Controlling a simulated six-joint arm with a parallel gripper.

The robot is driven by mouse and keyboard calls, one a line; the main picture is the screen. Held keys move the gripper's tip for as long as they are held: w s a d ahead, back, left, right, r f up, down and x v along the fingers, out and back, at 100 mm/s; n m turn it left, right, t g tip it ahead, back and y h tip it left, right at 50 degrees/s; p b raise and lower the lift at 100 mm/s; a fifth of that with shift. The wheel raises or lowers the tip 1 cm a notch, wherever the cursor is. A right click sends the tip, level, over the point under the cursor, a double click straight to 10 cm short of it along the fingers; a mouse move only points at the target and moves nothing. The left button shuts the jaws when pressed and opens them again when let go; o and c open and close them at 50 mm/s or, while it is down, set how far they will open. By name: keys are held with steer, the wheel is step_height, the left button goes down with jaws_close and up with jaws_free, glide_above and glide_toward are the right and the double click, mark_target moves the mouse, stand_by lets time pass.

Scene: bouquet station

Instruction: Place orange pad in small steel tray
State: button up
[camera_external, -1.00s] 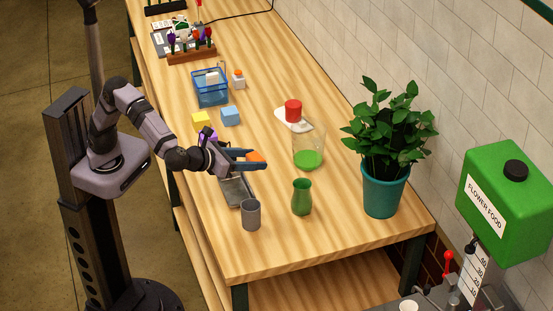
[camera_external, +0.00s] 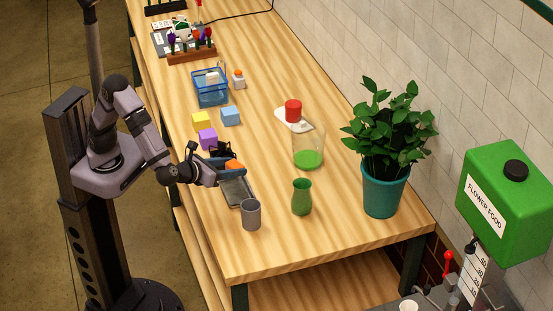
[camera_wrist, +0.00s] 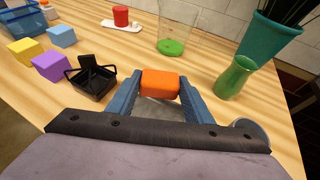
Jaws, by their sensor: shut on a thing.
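The orange pad (camera_wrist: 160,84) is a small block clamped between the two blue fingers of my gripper (camera_wrist: 152,92) in the wrist view. In the external view the pad (camera_external: 234,164) shows at the end of my gripper (camera_external: 230,168). The small steel tray (camera_external: 239,192) lies on the table just below and in front of the gripper; the gripper hides its far part. In the wrist view the tray's grey surface (camera_wrist: 152,108) shows between the fingers, beneath the pad. I cannot tell whether the pad touches the tray.
A black basket (camera_wrist: 94,80) stands close beside the gripper. Purple (camera_external: 208,139), yellow (camera_external: 201,118) and light-blue (camera_external: 230,116) blocks lie farther back. A grey cup (camera_external: 251,214) stands at the tray's near end, a green vase (camera_external: 302,197) to its right.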

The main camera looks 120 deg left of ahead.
mark_target(233, 194)
steer(key=shift+f, duration=4.1)
steer(key=shift+f, duration=0.15)
steer(key=o, duration=1)
steer(key=shift+r+p, duration=0.2)
steer(key=shift+p, duration=0.1)
steer(key=b+v, duration=0.1)
steer(key=v, duration=1.1)
steer(key=shift+b, duration=0.3)
